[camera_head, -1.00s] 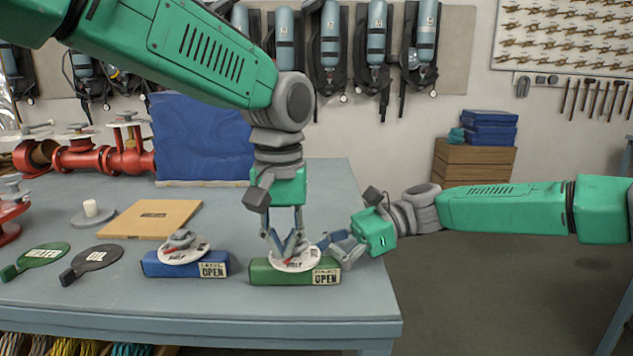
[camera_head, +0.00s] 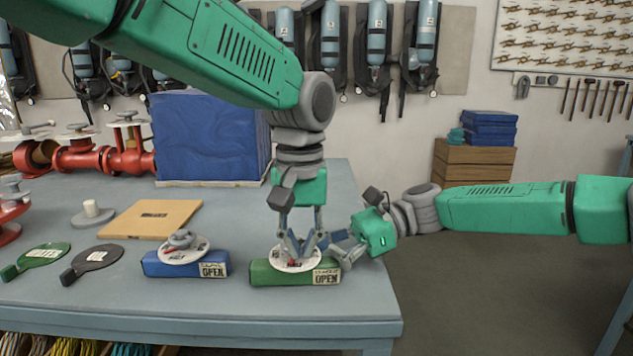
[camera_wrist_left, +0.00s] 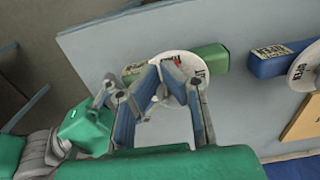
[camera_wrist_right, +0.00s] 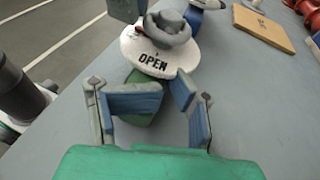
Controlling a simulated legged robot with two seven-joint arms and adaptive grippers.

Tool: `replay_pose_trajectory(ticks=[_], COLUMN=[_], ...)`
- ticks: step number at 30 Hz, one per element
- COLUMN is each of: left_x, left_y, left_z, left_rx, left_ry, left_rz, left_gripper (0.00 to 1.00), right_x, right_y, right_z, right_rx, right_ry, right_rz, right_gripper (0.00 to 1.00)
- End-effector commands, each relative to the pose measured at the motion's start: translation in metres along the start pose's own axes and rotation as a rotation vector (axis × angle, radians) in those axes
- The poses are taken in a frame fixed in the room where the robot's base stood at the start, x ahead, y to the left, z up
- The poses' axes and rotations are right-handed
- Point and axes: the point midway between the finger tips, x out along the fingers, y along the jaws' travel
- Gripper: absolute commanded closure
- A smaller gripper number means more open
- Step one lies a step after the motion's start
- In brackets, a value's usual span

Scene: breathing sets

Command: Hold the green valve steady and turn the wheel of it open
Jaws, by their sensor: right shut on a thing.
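The green valve (camera_head: 262,272) lies near the table's front edge, with a white disc (camera_head: 296,266) on top and an "OPEN" label on its front. My left gripper (camera_head: 300,245) points down over the disc, its fingertips apart around the hub. In the left wrist view the fingers (camera_wrist_left: 172,85) partly hide the disc. The right wrist view shows the grey wheel (camera_wrist_right: 168,28) and "OPEN" lettering on the disc. My right gripper (camera_head: 343,250) reaches in from the right and is shut on the valve's green body (camera_wrist_right: 142,108). Contact between left fingers and wheel is hard to see.
A similar blue valve (camera_head: 185,265) stands just left of the green one. Green (camera_head: 40,256) and dark (camera_head: 92,262) round tags, a cardboard piece (camera_head: 150,219) and red pipework (camera_head: 95,157) lie farther left. A blue block (camera_head: 210,140) stands behind.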

Motion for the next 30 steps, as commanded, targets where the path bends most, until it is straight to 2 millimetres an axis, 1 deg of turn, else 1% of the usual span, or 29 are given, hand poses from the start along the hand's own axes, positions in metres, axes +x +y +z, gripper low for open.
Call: replay_pose_trajectory(ticks=[1,16,24,26,30], left_x=[0.001,0.0,0.0,-0.002,-0.016], left_y=[0.001,0.003,0.005,0.005,0.005], left_z=[-0.003,-0.003,0.004,0.004,0.005], left_rx=[0.001,0.0,0.001,0.0,-0.001], left_ry=[0.008,0.011,0.011,0.01,0.009], left_rz=[0.004,0.004,0.003,0.003,0.003], left_gripper=[1.0,1.0,1.0,1.0,1.0], right_x=[0.006,0.006,0.007,0.006,0.006], right_y=[0.008,0.008,0.008,0.008,0.008], right_z=[-0.025,-0.024,-0.024,-0.024,-0.025], right_rx=[0.021,0.021,0.02,0.021,0.021], right_ry=[0.027,0.027,0.027,0.027,0.027], right_rz=[0.021,0.024,0.023,0.023,0.021], right_gripper=[1.0,1.0,1.0,1.0,1.0])
